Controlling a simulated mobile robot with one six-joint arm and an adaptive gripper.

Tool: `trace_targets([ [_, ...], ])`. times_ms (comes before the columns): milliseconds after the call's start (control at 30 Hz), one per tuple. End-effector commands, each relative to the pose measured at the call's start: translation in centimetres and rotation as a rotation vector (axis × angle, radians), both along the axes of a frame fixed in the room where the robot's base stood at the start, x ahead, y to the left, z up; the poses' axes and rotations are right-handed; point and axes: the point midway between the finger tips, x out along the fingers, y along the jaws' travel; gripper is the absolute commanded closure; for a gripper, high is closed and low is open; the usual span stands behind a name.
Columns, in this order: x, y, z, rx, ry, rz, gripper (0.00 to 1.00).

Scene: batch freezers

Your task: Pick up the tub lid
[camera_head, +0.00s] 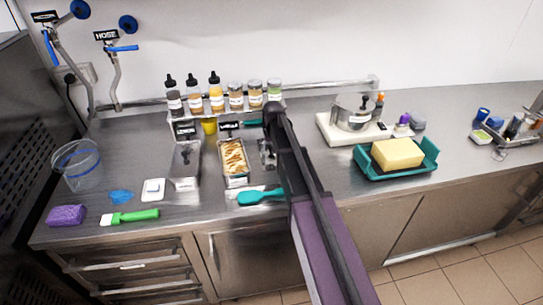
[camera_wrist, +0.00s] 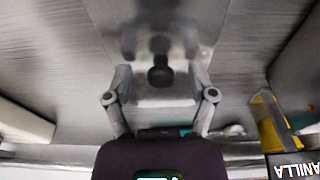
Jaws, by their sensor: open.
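The tub lid is a flat steel plate with a black round knob (camera_wrist: 160,72), in the middle of the wrist view. In the head view the lid (camera_head: 266,152) lies on the counter just right of the open vanilla tub (camera_head: 235,178), partly hidden by my arm. My gripper (camera_wrist: 160,75) is open and empty, its two fingers on either side of the knob in the picture, without visible contact. In the head view the gripper is mostly hidden behind my arm.
A covered lemon tub (camera_head: 186,167) stands left of the vanilla tub. A teal spatula (camera_head: 261,196) lies in front. Bottles (camera_head: 215,92) line a shelf behind. A white scale (camera_head: 335,133) and teal tray (camera_head: 425,165) stand right, with bare counter between.

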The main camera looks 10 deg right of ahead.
Motion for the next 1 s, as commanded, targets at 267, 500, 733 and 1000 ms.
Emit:
trace_targets([
  [267,0.01,0.02,0.02,0.0,0.0,0.0,0.27],
  [500,0.0,0.02,0.02,0.0,0.0,0.0,0.27],
  [733,0.01,0.02,0.02,0.0,0.0,0.0,0.87],
  [1000,0.01,0.02,0.01,0.0,0.0,0.0,1.0],
])
